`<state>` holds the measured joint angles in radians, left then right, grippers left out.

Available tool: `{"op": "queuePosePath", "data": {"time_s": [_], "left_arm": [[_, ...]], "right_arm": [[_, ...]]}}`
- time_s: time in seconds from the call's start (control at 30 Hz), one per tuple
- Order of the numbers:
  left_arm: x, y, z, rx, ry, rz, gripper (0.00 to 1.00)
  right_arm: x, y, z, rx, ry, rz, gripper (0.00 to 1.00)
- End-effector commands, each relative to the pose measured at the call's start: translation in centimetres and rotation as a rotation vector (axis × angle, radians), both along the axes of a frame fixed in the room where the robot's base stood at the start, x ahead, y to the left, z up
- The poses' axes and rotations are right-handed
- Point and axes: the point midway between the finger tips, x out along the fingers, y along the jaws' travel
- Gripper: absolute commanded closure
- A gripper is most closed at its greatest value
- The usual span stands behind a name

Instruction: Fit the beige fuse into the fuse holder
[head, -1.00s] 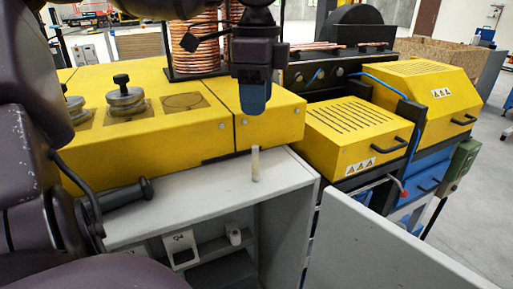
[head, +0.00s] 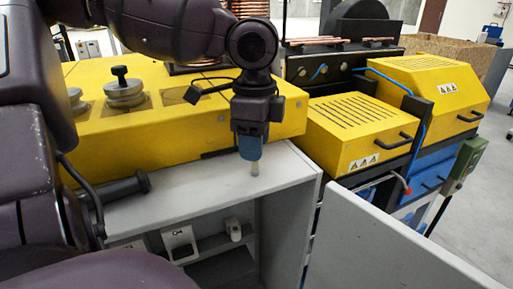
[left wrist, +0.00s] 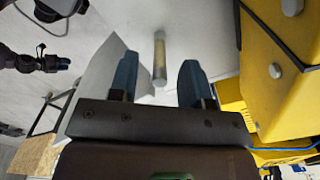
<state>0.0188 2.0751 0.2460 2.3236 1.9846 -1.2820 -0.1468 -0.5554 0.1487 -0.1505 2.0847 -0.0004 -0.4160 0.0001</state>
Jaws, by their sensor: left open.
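The beige fuse (head: 254,169) stands upright on the light grey cabinet top near its front edge; its upper part is hidden behind my left gripper. My left gripper (head: 249,157) points down over the fuse with blue fingers. In the left wrist view the fuse (left wrist: 160,58) shows between and beyond the two open fingers (left wrist: 158,84), touching neither. Inside the open cabinet are a white bracket-like part (head: 180,244) and a small white cylinder (head: 234,230); I cannot tell which is the fuse holder. A dark gripper with a blue tip (left wrist: 62,63), apparently my right one, shows small in the left wrist view.
A yellow housing (head: 185,125) with metal knobs rises behind the cabinet top (head: 190,188). The grey cabinet door (head: 385,240) stands open at the right. Yellow vented boxes (head: 355,125) stand further right. A black handle (head: 120,188) lies at the left.

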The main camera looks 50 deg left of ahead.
Motion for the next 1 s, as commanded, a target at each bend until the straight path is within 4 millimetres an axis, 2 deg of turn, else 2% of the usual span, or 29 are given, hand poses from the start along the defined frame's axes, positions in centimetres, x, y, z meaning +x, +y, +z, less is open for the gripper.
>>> {"op": "queuePosePath", "data": {"time_s": [0.1, 0.33, 0.6, 0.63, 1.0], "left_arm": [[0.02, -0.01, -0.74, -0.001, 0.0, 0.0, 0.56], [0.0, -0.01, -0.72, -0.002, -0.001, 0.0, 0.56], [0.0, -0.01, -0.71, -0.002, -0.001, 0.0, 0.97], [0.0, -0.01, -0.71, -0.001, -0.001, 0.0, 1.0], [0.03, 0.0, -0.17, 0.0, -0.004, 0.0, 1.0]], "right_arm": [[0.03, 0.04, -0.05, 0.001, 0.0, 0.001, 0.57], [0.27, 0.09, 0.35, 0.001, -0.009, 0.002, 0.57], [0.22, 0.06, 0.24, 0.0, -0.007, 0.002, 0.57], [0.21, 0.06, 0.21, 0.0, -0.007, 0.002, 0.57], [0.2, 0.0, 0.2, -0.001, -0.005, 0.002, 0.57]]}}
